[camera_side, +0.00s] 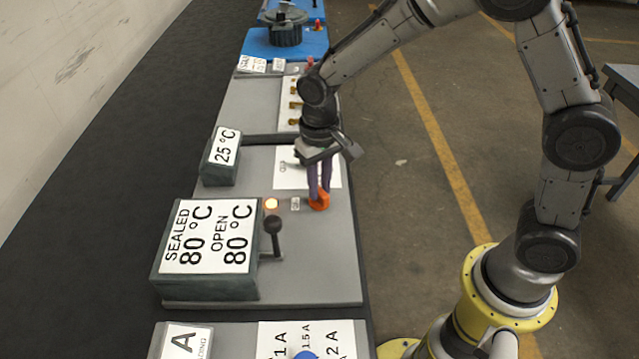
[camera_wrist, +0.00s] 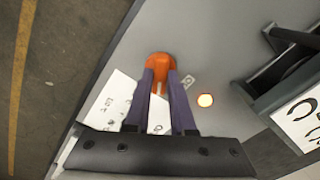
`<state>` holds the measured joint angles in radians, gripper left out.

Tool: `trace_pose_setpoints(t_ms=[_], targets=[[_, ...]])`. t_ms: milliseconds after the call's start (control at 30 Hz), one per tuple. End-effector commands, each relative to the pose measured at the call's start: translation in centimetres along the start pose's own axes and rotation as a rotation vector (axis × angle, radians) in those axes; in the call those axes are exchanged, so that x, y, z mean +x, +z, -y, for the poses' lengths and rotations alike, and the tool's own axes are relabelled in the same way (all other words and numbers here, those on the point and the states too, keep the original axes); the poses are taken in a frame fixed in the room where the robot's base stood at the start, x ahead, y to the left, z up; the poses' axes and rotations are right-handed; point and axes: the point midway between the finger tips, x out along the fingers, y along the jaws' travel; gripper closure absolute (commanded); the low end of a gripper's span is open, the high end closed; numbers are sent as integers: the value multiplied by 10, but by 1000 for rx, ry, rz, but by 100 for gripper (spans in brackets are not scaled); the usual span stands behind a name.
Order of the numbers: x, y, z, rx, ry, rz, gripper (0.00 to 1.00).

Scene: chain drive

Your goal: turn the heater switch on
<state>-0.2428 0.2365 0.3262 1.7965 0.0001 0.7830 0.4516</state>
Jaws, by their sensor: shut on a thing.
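The heater switch is an orange knob (camera_side: 319,201) on the grey panel, beside a small label. It also shows in the wrist view (camera_wrist: 160,66). My gripper (camera_side: 319,190) points down from above, with its purple fingers shut on the orange knob. In the wrist view the fingertips (camera_wrist: 160,85) reach the knob from both sides and hide part of it.
A heater box (camera_side: 165,265) marked SEALED 80 °C and OPEN 80 °C stands left of the knob, with a black lever (camera_side: 275,235) on its right side. A box (camera_side: 220,172) marked 25 °C stands farther back. A white sheet (camera_side: 290,177) lies behind the knob.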

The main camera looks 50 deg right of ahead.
Motion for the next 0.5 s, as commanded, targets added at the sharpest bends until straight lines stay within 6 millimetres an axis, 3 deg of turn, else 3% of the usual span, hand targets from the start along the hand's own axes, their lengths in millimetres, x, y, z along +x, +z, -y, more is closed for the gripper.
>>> trace_pose_setpoints(t_ms=[500], targets=[[-2, -1, 0, 431, -2, -3, 100]])
